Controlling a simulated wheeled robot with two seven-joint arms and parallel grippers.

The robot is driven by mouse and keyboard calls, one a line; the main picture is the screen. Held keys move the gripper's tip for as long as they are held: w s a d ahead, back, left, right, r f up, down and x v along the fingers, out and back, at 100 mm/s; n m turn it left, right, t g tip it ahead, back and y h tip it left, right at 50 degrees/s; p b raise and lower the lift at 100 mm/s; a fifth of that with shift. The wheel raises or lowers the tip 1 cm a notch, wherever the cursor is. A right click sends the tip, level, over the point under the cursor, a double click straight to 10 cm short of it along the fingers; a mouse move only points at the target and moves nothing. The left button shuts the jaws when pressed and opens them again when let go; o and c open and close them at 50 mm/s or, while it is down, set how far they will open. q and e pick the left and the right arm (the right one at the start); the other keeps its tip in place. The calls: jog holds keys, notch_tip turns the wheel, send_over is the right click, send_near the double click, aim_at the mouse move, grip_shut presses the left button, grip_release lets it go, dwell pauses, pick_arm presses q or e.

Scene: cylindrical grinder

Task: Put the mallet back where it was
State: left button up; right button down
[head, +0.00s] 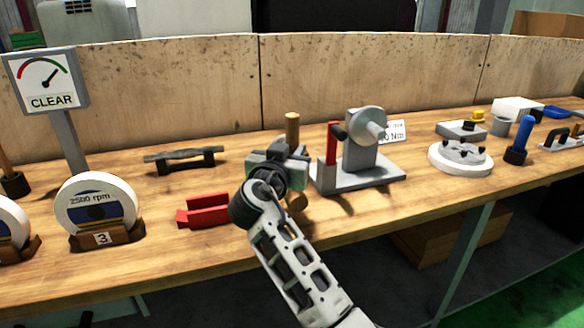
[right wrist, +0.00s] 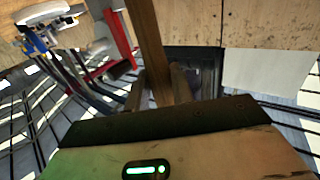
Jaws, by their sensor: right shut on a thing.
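My right gripper (head: 290,165) is shut on a wooden bar, which I take to be the mallet (head: 292,128). The mallet stands roughly upright in the jaws, above the bench. One wooden end shows above the gripper and a rounded wooden part shows just below it; the middle is hidden by the gripper. In the right wrist view the wooden shaft (right wrist: 147,45) runs down between the fingers of the right gripper (right wrist: 162,95). I cannot tell whether its lower end touches the bench. My left gripper is not in view.
A grey fixture with a red lever (head: 365,150) stands close right of the gripper. A red block (head: 203,212) and a dark raised bar (head: 180,156) lie to the left. A wheel marked 3 (head: 95,208) and the CLEAR gauge (head: 47,80) stand further left.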

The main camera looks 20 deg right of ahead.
jog(key=f, duration=0.2)
jog(key=w+f, duration=0.1)
jog(key=shift+d+f+b, duration=0.25)
jog(key=shift+d+b, duration=0.05)
jog(key=shift+b, duration=0.05)
jog(key=shift+s+f, duration=0.1)
jog(key=shift+f, duration=0.15)
jog(key=shift+s, duration=0.1)
jog(key=shift+f, duration=0.1)
jog(key=c, duration=1.2)
grip_release()
